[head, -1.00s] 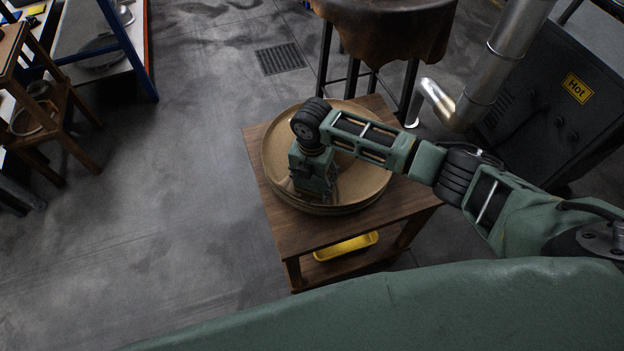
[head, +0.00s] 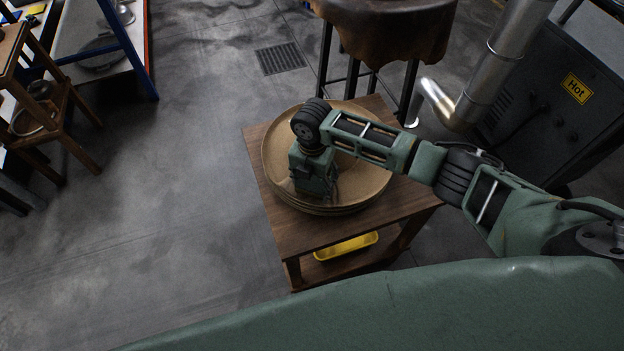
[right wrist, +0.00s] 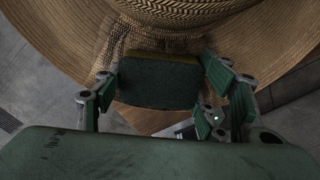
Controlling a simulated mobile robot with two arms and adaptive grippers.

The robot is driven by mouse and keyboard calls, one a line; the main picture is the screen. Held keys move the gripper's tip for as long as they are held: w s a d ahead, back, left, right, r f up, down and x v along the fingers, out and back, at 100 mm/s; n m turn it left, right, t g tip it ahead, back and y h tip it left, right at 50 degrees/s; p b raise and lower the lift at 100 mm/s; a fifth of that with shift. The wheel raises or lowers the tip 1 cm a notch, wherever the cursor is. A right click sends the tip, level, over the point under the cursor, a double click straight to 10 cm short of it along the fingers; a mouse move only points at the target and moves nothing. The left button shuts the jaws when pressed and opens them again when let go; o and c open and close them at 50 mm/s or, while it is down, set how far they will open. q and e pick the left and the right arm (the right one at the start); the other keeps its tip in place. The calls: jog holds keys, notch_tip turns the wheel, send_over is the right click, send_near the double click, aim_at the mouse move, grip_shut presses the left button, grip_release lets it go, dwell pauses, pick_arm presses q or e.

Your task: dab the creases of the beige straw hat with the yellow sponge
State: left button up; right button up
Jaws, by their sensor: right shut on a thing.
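The beige straw hat (head: 368,180) lies on a small wooden table, its wide brim visible around my right gripper (head: 316,188). In the right wrist view the woven brim (right wrist: 55,35) spreads across the top, with puckered creases beside the gripper. The banded crown (right wrist: 185,12) shows at the top edge. My right gripper (right wrist: 160,82) is shut on the sponge (right wrist: 158,85), a block with a dark face and a yellowish far edge. The sponge is over or against the brim; contact cannot be told. In the head view my gripper hides the sponge. My left gripper is out of view.
The wooden table (head: 262,172) has a lower shelf holding a yellow tray (head: 346,246). A leather-draped stand (head: 390,25) is behind it. A metal pipe (head: 495,65) and a dark machine marked "Hot" (head: 545,115) stand right. Open floor lies left.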

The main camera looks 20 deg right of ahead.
notch_tip(320, 180, up, 14)
jog(key=p, duration=1.2)
jog(key=shift+f, duration=0.15)
